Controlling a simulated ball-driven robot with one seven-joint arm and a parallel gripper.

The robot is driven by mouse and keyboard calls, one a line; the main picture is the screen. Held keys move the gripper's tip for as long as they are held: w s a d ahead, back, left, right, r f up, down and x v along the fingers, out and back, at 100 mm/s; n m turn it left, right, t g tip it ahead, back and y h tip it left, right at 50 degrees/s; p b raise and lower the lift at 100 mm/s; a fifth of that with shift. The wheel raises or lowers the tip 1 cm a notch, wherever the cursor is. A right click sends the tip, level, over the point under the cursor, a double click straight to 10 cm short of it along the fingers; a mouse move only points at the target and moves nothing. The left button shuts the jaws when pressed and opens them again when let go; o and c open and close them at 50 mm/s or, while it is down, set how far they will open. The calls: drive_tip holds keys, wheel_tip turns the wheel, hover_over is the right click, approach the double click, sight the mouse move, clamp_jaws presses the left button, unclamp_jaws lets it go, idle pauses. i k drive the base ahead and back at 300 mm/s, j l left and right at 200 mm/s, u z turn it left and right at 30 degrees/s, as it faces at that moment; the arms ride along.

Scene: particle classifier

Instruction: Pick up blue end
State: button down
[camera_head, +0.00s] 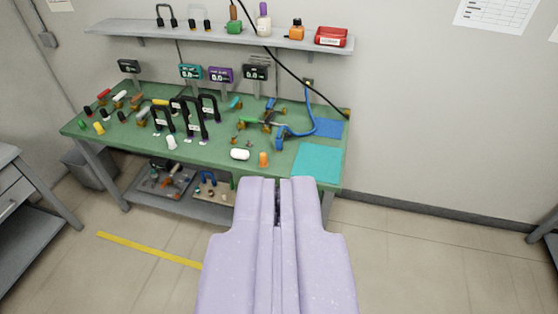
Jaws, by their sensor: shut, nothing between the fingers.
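My gripper (278,184) is pale lilac and reaches in from the bottom of the view. Its two fingers are side by side with only a thin dark gap, shut and empty. It is in front of the green workbench (215,150), apart from the things on it. A blue curved hose-like piece (281,132) lies on the right part of the bench, beyond my fingertips. A small blue-ended part (270,103) lies just behind it, among brass-coloured fittings. I cannot tell which of these is the blue end. My fingers hide part of the bench's front edge.
Black-framed stands (186,118) crowd the bench middle. A white cylinder (240,154) and an orange piece (263,159) stand near the front edge. A teal mat (317,159) is at the right. A shelf (215,33) overhangs the back. The floor right of the bench is clear.

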sight(278, 142)
drive_tip(key=i, duration=1)
drive_tip(key=i+l, duration=0.15)
drive_tip(key=i, duration=0.85)
drive_tip(key=i+u, duration=0.1)
drive_tip(key=i, duration=0.9)
